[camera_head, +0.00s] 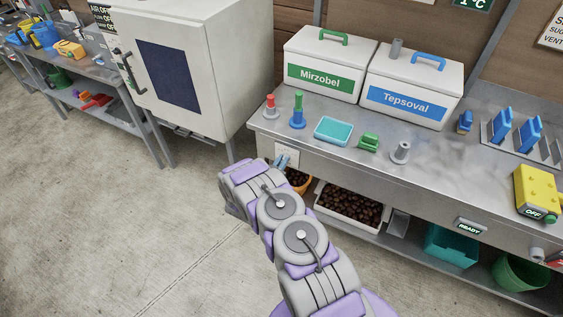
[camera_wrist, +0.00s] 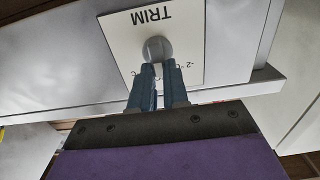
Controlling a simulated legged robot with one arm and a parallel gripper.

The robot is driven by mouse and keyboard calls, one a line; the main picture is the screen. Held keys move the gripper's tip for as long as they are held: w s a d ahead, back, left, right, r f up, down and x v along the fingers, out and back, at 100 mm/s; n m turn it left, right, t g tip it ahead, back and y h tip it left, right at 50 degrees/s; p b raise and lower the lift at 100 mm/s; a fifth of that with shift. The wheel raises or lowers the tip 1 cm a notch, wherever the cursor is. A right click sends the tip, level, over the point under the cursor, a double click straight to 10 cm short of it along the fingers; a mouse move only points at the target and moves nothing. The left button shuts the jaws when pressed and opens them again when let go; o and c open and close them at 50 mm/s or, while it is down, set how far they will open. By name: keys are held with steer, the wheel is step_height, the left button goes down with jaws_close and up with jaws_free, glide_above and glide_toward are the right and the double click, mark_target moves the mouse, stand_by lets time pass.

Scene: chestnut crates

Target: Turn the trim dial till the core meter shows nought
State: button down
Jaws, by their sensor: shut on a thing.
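The trim dial (camera_wrist: 157,48) is a round grey knob on a white plate marked TRIM (camera_wrist: 125,35), upside down in the wrist view. A "-2 °C" mark shows on the plate, and another mark is partly hidden by a finger. My gripper (camera_wrist: 158,72) is shut on the dial, with a blue-grey finger on each side. In the head view my gripper (camera_head: 281,161) reaches the white plate (camera_head: 292,153) on the bench's front left; the dial is hidden there. A dark green display (camera_head: 473,3) at the top edge reads "1 °C", cut off above. I cannot tell whether it is the core meter.
Above the plate, the steel bench (camera_head: 330,165) holds a teal tray (camera_head: 333,131), a green clip-like piece (camera_head: 369,142) and small pegs. Below are an orange bowl (camera_head: 299,184) and a crate of chestnuts (camera_head: 345,222). A white cabinet (camera_head: 235,70) stands left. Open floor lies front left.

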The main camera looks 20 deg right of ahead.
steer(key=shift+w+a+n+p, duration=0.2)
steer(key=shift+n+p, duration=0.2)
steer(key=shift+n, duration=0.85)
steer(key=shift+w+a+n+p, duration=0.1)
steer(key=shift+w+n+p, duration=0.2)
steer(key=shift+n, duration=0.95)
steer(key=shift+s, duration=0.1)
steer(key=c, duration=1.1)
jaws_free()
steer(key=shift+f, duration=0.1)
steer(key=p+v, duration=0.3)
steer(key=v, duration=1.4)
steer(key=shift+s+a+f, duration=0.1)
steer(key=shift+s+a, duration=0.05)
steer(key=shift+s, duration=0.05)
